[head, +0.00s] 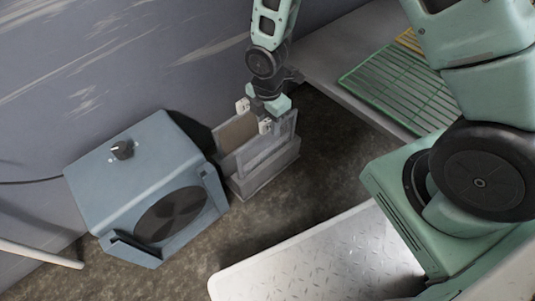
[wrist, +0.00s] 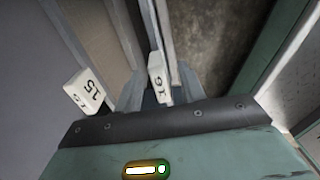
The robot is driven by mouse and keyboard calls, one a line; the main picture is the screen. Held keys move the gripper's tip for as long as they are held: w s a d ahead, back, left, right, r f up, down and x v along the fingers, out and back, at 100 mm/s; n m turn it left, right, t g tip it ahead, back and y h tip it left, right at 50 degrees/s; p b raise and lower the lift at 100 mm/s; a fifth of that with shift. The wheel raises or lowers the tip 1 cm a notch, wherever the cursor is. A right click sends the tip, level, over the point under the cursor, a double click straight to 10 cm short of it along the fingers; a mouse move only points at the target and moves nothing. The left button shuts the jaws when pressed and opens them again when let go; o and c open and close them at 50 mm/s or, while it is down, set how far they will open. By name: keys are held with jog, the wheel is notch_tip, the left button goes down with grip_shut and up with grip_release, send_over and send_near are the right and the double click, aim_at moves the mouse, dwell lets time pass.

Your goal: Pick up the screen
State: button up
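The screens are flat framed panels standing upright side by side in a grey slotted holder (head: 268,178). One has a brown face (head: 236,132); a grey framed one (head: 268,146) stands to its right. My gripper (head: 254,115) is above the holder, pointing down, its two white fingertips apart at the panels' top edges. In the wrist view the fingertips (wrist: 123,85) lie on either side of the brown-faced screen's pale frame (wrist: 122,32). A gap shows between them, and I see no clear grip. The panels' lower parts are hidden in the holder.
A blue-grey box heater or fan (head: 140,180) with a black knob stands left of the holder, close by. A wall is behind. A ledge with a green wire rack (head: 400,88) is at upper right. A white tread-plate surface (head: 330,262) is in front. Dark floor lies between.

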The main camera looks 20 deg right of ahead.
aim_at(267, 128)
notch_tip(267, 128, down, 3)
jog(key=shift+f+b, duration=0.15)
jog(key=shift+b, duration=0.8)
grip_shut()
jog(key=shift+r, duration=0.2)
